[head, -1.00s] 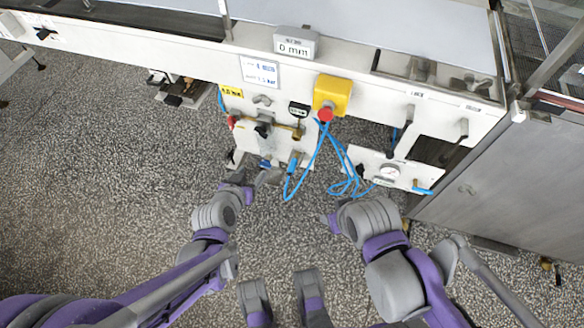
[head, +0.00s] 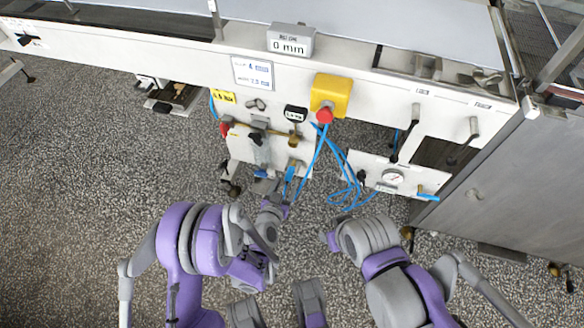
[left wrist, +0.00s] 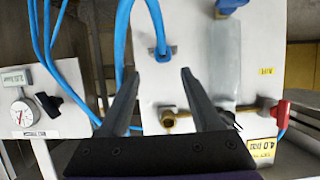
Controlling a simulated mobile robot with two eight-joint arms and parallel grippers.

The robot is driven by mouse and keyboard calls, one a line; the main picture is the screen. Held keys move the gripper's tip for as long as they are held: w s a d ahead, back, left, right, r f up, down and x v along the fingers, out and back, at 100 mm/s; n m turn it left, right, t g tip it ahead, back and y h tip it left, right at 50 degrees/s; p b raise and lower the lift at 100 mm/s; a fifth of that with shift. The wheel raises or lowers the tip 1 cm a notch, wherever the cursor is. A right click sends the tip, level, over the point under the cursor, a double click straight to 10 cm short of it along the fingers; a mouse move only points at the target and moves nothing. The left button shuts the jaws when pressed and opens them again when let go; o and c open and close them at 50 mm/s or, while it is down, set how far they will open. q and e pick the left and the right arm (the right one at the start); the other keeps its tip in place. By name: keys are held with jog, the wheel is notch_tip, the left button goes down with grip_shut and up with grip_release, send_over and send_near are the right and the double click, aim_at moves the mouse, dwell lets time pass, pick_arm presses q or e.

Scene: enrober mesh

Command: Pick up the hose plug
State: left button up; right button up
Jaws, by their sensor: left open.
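The blue hose plug (head: 290,175), at the end of a blue hose, is at the lower right of the small white valve panel (head: 240,146). In the left wrist view the plug (left wrist: 162,52) sits against the panel, its hose curving up and left. My left gripper (head: 280,203) is just below the plug in the head view. In the left wrist view its two fingers (left wrist: 158,75) are spread and empty, with the plug just beyond the tips, between their lines. My right gripper (head: 328,240) hangs lower right, away from the panel; its jaws are not clear.
A brass fitting (left wrist: 168,118) and a red-handled valve (left wrist: 281,112) are on the same panel. Loose blue hoses (head: 350,190) hang to the right, beside a gauge panel (head: 378,172). A yellow box with a red button (head: 330,95) sits above.

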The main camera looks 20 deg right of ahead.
aim_at(289, 175)
pick_arm(q)
jog(key=x, duration=0.6)
jog(key=shift+w+a+b, duration=0.15)
jog(key=shift+a+b, duration=0.1)
jog(key=shift+b, duration=0.1)
grip_shut()
